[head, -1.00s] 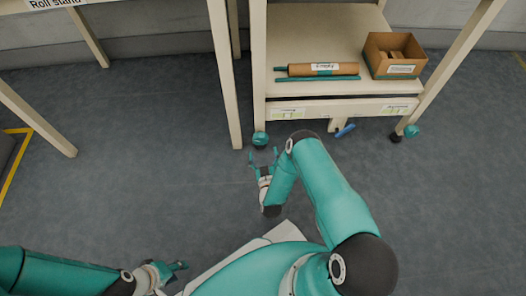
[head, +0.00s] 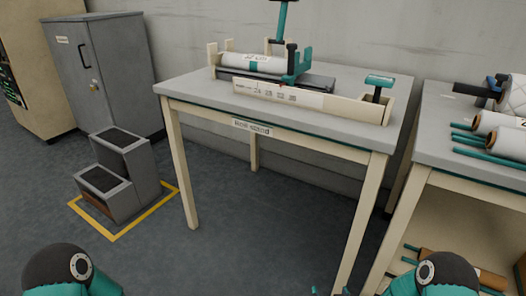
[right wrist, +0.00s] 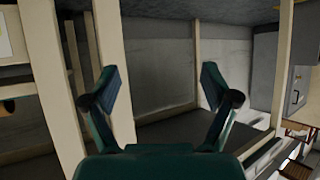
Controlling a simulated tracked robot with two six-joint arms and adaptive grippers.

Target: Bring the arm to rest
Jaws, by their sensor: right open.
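My right gripper (head: 329,291) shows only as small teal tips at the bottom edge of the head view, in front of the roll stand table. In the right wrist view the right gripper (right wrist: 163,88) is open, its two dark teal fingers wide apart with nothing between them. Pale posts and a grey wall show beyond the fingers. My right arm's teal and black joint is at the bottom right of the head view. My left arm's joint is at the bottom left; the left gripper is out of the picture.
The roll stand table (head: 340,141) carries a cradle with a white roll (head: 252,63). Another table (head: 437,147) at right holds several rolls, with a brown roll (head: 465,271) on its lower shelf. A grey step (head: 125,165) and a cabinet (head: 100,75) stand left. Floor between is clear.

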